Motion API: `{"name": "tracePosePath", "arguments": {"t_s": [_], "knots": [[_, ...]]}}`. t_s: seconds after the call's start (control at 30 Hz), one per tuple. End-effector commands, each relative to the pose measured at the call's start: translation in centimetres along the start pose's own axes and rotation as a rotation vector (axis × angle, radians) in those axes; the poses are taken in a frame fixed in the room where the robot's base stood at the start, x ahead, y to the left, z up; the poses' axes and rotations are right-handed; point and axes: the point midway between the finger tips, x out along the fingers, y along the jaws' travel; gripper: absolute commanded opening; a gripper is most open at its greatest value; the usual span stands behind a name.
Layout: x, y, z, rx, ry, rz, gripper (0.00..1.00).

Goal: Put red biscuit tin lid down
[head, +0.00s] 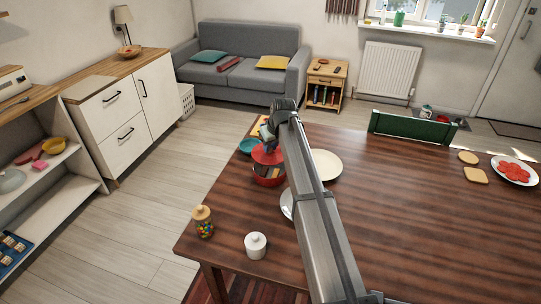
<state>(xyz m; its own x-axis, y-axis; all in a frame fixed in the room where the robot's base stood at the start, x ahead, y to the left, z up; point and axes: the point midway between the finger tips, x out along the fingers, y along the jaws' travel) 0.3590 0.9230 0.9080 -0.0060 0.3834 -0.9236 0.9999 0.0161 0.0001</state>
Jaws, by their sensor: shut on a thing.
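The red biscuit tin (267,181) stands on the dark wooden table, left of my arm. Its red lid (267,156) is just above it, under my gripper (268,137). My gripper is shut on the lid, but the fingertips are small and partly hidden by my arm. A gap with brownish contents shows between the lid and the tin's rim. I cannot tell whether the lid touches the tin anywhere.
A teal bowl (248,146) is behind left of the tin. A cream plate (326,164) lies right of my arm, and another plate is partly hidden beside it. A sweet jar (203,221) and a white lidded pot (255,245) stand in front. The table's right half (430,215) is mostly clear.

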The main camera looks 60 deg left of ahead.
Motion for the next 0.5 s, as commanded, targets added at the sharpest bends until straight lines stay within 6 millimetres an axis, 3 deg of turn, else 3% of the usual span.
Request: {"name": "tracePosePath", "arguments": {"t_s": [0.1,0.27,0.43,0.5], "knots": [[-1.6,0.0,-0.7,0.0,0.0,0.0,0.0],[-2.5,-1.0,-1.5,-0.01,0.0,-0.004,0.0],[-2.1,-5.5,-1.6,-0.05,-0.007,-0.024,0.0],[-2.0,-8.0,-0.2,-0.07,-0.011,-0.032,0.0]]}}
